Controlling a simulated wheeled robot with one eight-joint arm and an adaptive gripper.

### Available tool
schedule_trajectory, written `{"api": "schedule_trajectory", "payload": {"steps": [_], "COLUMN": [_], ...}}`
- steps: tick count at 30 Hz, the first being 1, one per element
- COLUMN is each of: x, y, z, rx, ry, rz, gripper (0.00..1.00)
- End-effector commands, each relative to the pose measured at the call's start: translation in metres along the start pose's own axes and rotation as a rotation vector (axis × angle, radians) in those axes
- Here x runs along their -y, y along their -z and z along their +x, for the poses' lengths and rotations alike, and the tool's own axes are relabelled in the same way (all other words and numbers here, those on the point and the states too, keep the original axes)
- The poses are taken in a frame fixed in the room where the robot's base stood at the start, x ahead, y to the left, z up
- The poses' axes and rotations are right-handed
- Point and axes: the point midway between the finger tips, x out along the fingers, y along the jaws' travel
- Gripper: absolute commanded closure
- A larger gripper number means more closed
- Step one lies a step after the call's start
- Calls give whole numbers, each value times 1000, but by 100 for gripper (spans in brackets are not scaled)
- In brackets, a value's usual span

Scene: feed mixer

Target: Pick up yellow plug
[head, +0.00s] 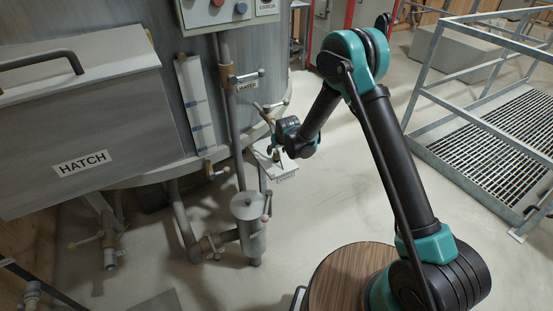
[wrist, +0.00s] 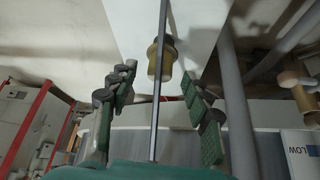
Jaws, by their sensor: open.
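A dull yellow-brown plug (wrist: 160,62) with a flanged end shows in the wrist view, against a white surface. It lies between my gripper's two green-padded fingers (wrist: 158,80), near the level of their tips. The fingers are spread apart, with a visible gap on each side of the plug. A thin dark bar crosses in front of the plug. In the head view my gripper (head: 272,141) is beside the mixer tank, over a small white labelled shelf (head: 280,171). The plug is too small or hidden there to make out surely.
The mixer tank with its grey hatch box (head: 80,125) fills the left. A vertical pipe (head: 233,125) and a grey canister (head: 250,225) stand close to my gripper. A railed metal grating (head: 497,130) is on the right.

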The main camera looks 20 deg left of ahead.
Motion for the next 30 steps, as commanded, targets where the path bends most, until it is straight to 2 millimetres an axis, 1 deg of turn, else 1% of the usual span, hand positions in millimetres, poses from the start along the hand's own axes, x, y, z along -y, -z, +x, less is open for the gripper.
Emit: {"api": "schedule_trajectory", "payload": {"steps": [1,3,6,14,17,25,27,30], "x": [-1,-1,-1,0,0,0,0,0], "y": [1,1,1,1,1,1,1,1], "z": [8,15,22,25,25,24,24,24], "rx": [0,0,0,0,0,0,0,0], "ry": [0,0,0,0,0,0,0,0], "rz": [1,0,0,-1,-1,-1,-1,-1], "gripper": [51,51,51,51,61,94,100,100]}}
